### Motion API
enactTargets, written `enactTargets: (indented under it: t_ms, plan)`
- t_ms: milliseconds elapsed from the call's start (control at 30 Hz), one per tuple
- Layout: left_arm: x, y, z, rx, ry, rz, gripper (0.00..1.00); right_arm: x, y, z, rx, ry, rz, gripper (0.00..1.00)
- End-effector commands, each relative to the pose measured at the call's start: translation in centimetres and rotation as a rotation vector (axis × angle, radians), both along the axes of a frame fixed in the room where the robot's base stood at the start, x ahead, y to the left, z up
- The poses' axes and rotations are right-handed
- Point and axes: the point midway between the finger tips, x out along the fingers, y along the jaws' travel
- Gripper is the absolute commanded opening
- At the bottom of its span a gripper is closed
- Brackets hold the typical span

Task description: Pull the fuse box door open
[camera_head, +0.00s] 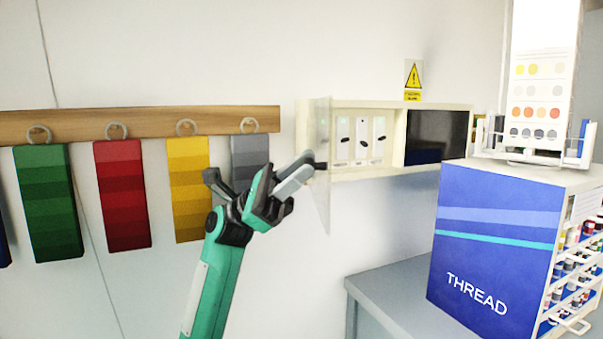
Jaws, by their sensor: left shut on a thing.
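The fuse box (390,104) is a cream wall box with several switches in its left part and a dark panel in its right part. Its clear door (322,125) stands swung out from the box's left side and shows nearly edge-on. My left gripper (314,166) reaches up from below and is shut at the door, on a small dark part that looks like its handle. The fingers hide most of that part. My right gripper is not in view.
Green, red, yellow and grey swatches hang from a wooden rail (75,125) left of the box, the grey one behind my gripper. A blue thread cabinet (490,245) stands on a grey counter (385,290) at right. A yellow warning sign (413,80) is above the box.

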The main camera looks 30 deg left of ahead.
Motion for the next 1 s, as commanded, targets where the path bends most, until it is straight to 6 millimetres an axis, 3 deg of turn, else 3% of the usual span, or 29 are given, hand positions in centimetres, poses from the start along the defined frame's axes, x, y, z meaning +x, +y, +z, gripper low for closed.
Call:
enactTargets:
  t_ms: [133,167,233,567,767,1000]
  plan:
    - [0.0,-0.3,-0.4,0.009,0.001,-0.004,0.00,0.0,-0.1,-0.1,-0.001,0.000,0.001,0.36]
    - [0.0,-0.3,-0.4,0.009,0.001,-0.004,0.30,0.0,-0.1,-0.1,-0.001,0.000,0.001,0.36]
    - [0.0,-0.2,-0.3,0.008,0.002,-0.004,0.44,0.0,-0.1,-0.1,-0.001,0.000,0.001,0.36]
    - [0.0,0.0,-0.3,0.004,0.001,-0.001,0.45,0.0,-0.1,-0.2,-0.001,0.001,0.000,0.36]
    - [0.1,2.1,-2.2,0.002,0.003,0.001,0.45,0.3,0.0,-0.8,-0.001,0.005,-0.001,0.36]
    - [0.2,5.2,-4.7,0.003,0.002,0.001,0.45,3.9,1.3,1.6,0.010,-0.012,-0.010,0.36]
